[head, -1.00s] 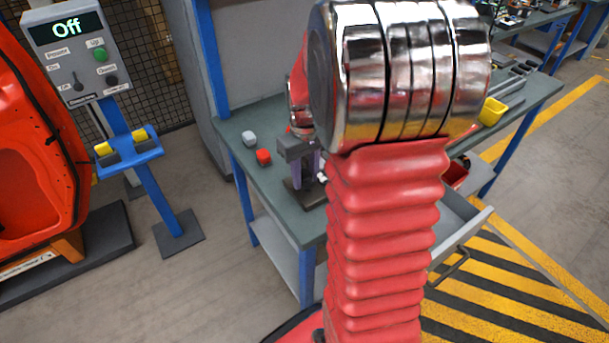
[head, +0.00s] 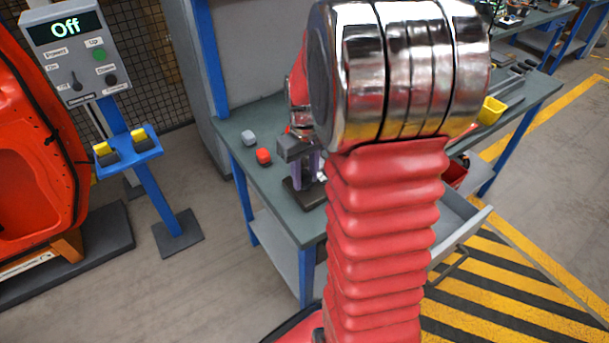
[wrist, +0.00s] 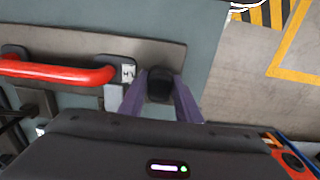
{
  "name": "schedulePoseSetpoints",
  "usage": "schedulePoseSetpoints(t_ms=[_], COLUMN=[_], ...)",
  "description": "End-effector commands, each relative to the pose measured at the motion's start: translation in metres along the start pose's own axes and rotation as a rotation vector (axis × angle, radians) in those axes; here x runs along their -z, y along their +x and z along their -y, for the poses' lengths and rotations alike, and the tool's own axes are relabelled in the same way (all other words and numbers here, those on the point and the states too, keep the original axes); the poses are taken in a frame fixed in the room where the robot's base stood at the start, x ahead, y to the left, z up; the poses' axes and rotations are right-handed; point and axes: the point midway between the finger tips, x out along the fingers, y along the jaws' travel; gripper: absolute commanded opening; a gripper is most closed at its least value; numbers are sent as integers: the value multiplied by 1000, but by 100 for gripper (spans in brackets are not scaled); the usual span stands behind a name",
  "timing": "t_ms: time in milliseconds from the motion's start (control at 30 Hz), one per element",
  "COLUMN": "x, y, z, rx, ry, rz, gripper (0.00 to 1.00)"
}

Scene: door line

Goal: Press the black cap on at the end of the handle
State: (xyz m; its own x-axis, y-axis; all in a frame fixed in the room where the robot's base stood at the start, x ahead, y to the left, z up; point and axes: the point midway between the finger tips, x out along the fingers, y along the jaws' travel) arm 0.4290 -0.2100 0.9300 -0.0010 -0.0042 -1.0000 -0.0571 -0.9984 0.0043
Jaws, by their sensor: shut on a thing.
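The red handle (wrist: 55,70) lies on a grey plate (wrist: 165,52) at the left of the wrist view. Its right end sits in a dark end piece with a small pale marked patch (wrist: 128,72). The black cap (wrist: 160,86) is between the purple fingers of my gripper (wrist: 160,98), which is shut on it. The cap is just right of the handle's end piece, with a visible gap between them in this view. Its height above the plate I cannot tell. In the head view my gripper (head: 308,170) is partly hidden by my arm; the handle and cap cannot be made out there.
An open drawer (head: 465,225) juts from the bench. A control post (head: 65,50) reading "Off" stands left.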

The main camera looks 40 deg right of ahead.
Motion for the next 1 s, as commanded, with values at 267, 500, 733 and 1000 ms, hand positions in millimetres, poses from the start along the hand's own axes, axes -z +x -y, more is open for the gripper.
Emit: schedulePoseSetpoints(t_ms=[267,500,733,1000], x=[0,0,0,0], y=[3,5,7,9], z=[0,0,0,0], rx=[0,0,0,0], ry=[0,0,-1,0], rz=[0,0,0,0], gripper=[9,9,9,9])
